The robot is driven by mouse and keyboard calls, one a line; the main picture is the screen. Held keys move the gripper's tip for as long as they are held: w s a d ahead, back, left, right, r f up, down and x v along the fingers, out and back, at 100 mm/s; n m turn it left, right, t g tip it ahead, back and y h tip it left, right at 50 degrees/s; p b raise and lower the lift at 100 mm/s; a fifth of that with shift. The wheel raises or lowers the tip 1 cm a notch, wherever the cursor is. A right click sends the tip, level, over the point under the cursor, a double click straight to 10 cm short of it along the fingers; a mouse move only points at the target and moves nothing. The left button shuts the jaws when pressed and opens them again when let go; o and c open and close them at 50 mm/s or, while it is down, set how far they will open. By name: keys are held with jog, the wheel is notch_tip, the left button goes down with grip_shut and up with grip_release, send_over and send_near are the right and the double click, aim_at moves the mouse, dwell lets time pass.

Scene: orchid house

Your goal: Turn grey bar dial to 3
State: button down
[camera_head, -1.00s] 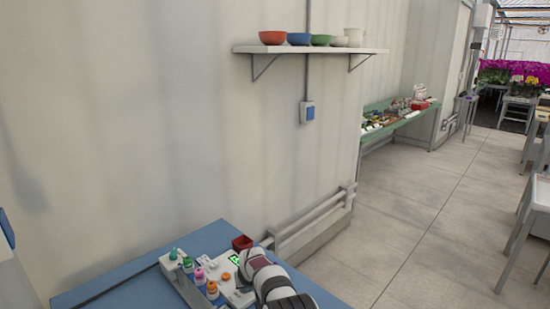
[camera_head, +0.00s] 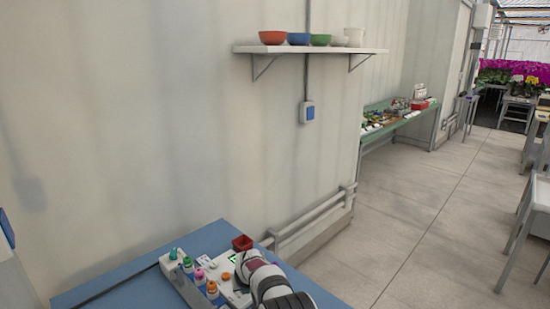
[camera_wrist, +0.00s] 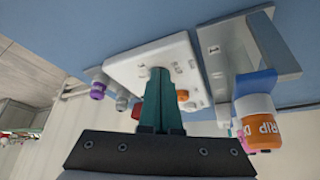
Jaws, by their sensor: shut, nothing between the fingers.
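The white control box (camera_wrist: 182,55) fills the middle of the wrist view, with small printed marks on its face. My gripper (camera_wrist: 160,75) has its dark green fingers together, pointing at the box face. The fingers cover part of the face, and I cannot make out the grey bar dial or its setting. An orange knob (camera_wrist: 183,96) shows just right of the fingers. A grey knob (camera_wrist: 122,103) and a purple one (camera_wrist: 98,90) stick out at the left. In the head view, the box (camera_head: 234,293) is partly hidden behind my arm, and its green display (camera_head: 233,258) shows.
A grey rack (camera_head: 175,278) of several coloured-cap bottles stands left of the box; an orange-labelled bottle (camera_wrist: 257,108) is close in the wrist view. A red pot (camera_head: 242,242) stands behind the box.

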jog(key=s+d+r+m+g, duration=0.1)
jog(key=s+d+r, duration=0.25)
jog(key=r, duration=0.35)
jog(key=s+d+r+m, duration=0.1)
jog(key=s+d+r, duration=0.1)
jog(key=s+r, duration=0.35)
jog(key=s+d+r+m+g, duration=0.1)
jog(key=s+d+r, duration=0.25)
jog(key=s, duration=0.35)
jog(key=s+d+r+m+g, duration=0.1)
jog(key=s+d+r+m, duration=0.2)
jog(key=s, duration=0.5)
jog(key=s+d+f+m+g, duration=0.1)
jog(key=s+d+m+g, duration=0.1)
jog(key=s, duration=2.2)
jog(key=shift+s+d+f+m+g, duration=0.15)
jog(key=shift+s+d+m+g, duration=0.15)
jog(key=shift+d+g, duration=0.15)
